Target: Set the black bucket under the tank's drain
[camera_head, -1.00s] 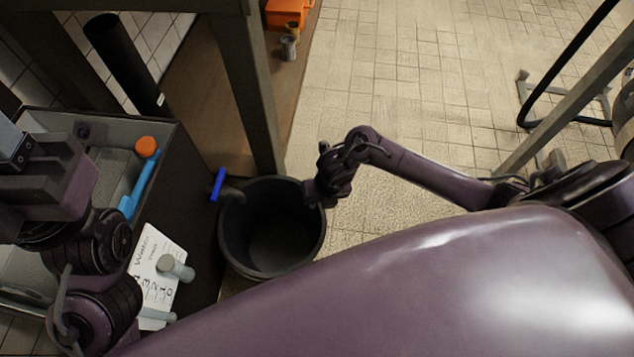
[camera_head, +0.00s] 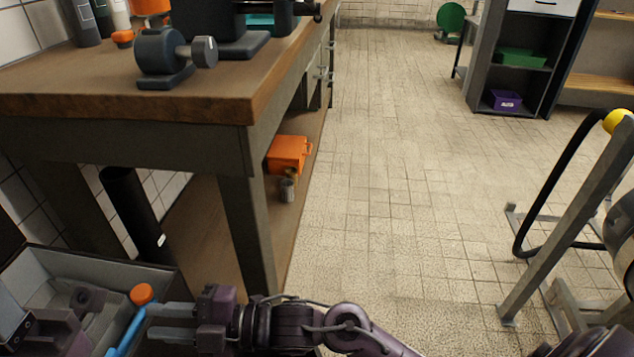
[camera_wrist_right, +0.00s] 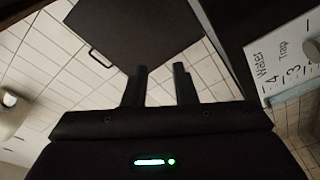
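The tank (camera_head: 100,264) is a grey open-topped box at the lower left of the head view, with an orange-capped blue part (camera_head: 141,295) inside. Its white marked label (camera_wrist_right: 283,62) shows in the right wrist view. My right gripper (camera_head: 158,321) points left beside the tank, its two fingers apart and nothing between them. Its fingers also show apart in the wrist view (camera_wrist_right: 159,70). Part of my left arm is over the tank at the lower left corner; its fingertips cannot be made out. The black bucket and the drain are not visible in the head view.
A wooden workbench (camera_head: 190,95) with a grinder-like tool (camera_head: 170,55) stands behind the tank. An orange box (camera_head: 288,154) and small cans sit on its lower shelf. A metal frame (camera_head: 570,220) stands at right. The tiled floor between is clear.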

